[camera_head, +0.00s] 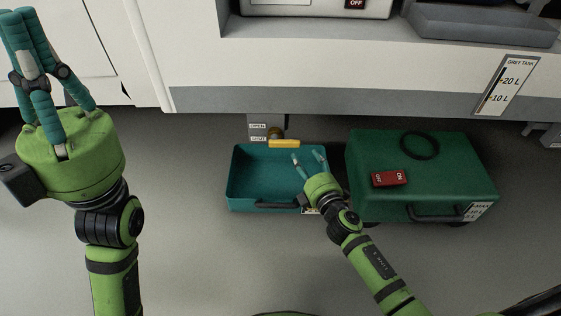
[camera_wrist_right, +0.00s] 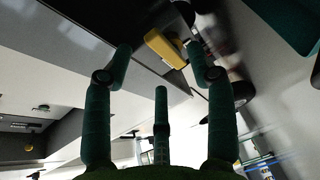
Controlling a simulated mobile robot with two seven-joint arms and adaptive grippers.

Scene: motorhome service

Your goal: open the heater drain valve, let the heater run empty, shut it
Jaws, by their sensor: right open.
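The yellow drain valve handle (camera_head: 284,143) lies about level under the vehicle's skirt, beside a grey plate (camera_head: 257,131) with two small labels that seem to read OPEN and SHUT. A teal tray (camera_head: 240,203) stands on the floor below it; no water shows. My right gripper (camera_head: 307,156) is open, just below and right of the handle. In the right wrist view the yellow handle (camera_wrist_right: 166,48) appears between the fingertips, near the right one; contact is unclear. My left gripper (camera_head: 25,18) is raised at the far left, its fingertips together and empty.
A green case (camera_head: 460,165) with a red switch (camera_head: 390,178), a black ring (camera_head: 419,145) and a handle stands right of the tray. A grey tank gauge (camera_head: 507,85) is on the vehicle wall. The floor in front is clear.

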